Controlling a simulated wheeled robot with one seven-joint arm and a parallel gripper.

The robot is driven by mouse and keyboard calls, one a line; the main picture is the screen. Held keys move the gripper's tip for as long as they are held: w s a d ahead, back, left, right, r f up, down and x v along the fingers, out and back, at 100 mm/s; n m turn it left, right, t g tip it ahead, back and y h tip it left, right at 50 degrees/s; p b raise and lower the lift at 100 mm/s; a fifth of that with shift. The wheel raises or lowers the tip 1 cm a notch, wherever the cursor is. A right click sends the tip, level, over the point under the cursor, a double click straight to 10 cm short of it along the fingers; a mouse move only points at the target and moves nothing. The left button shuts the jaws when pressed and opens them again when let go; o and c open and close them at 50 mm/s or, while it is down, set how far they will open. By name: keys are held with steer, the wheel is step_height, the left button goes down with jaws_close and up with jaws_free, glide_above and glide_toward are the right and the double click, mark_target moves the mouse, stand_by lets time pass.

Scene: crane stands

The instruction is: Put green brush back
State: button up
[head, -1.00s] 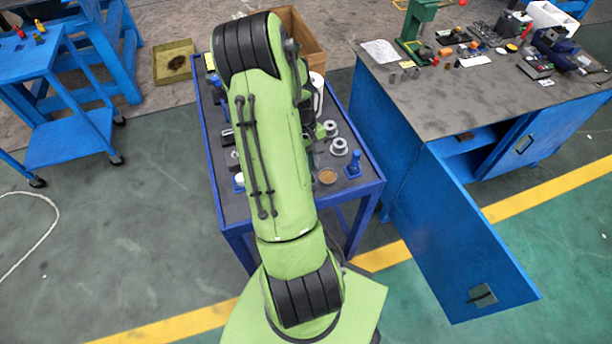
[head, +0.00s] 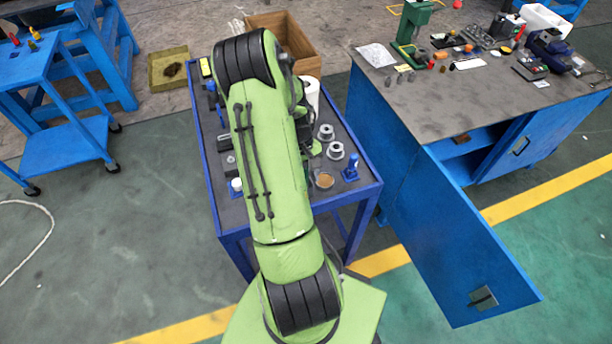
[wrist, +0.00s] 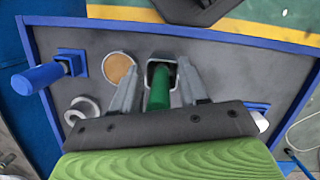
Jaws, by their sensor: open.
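The green brush (wrist: 159,86) shows in the wrist view as a green handle between my gripper's two grey fingers. My gripper (wrist: 160,92) is open, one finger on each side of the handle, with visible gaps. The handle's far end meets a pale square-rimmed holder (wrist: 152,66) on the grey tabletop; I cannot tell how deep it sits. The bristles are hidden. In the head view my arm covers the brush and most of my gripper.
The blue-framed table (head: 228,213) also bears a blue-handled piece (head: 350,172), a round tan disc (wrist: 117,67), metal rings (head: 335,150) and a white-topped blue piece (head: 237,186). A cardboard box (head: 290,38) stands behind. A blue workbench (head: 400,150) with an open door stands close right.

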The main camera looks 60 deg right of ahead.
steer(key=p+v, duration=0.3)
steer(key=v, duration=0.9)
steer(key=w+a+r+n+t+h, duration=0.1)
steer(key=w+a+r+t, duration=0.1)
steer(key=w+a+r, duration=0.35)
steer(key=w+a+r+n+t+h, duration=0.1)
steer(key=w+a+r, duration=0.2)
steer(key=a+r, duration=0.55)
steer(key=s+a+r+n+t, duration=0.2)
steer(key=s+a, duration=0.2)
steer(key=a, duration=0.5)
steer(key=s+a+r+n+t, duration=0.1)
steer(key=s+a+r+t, duration=0.1)
steer(key=a, duration=0.8)
steer(key=shift+s+n+t+y, duration=0.3)
steer(key=shift+s+n+t, duration=0.15)
steer(key=shift+s, duration=0.8)
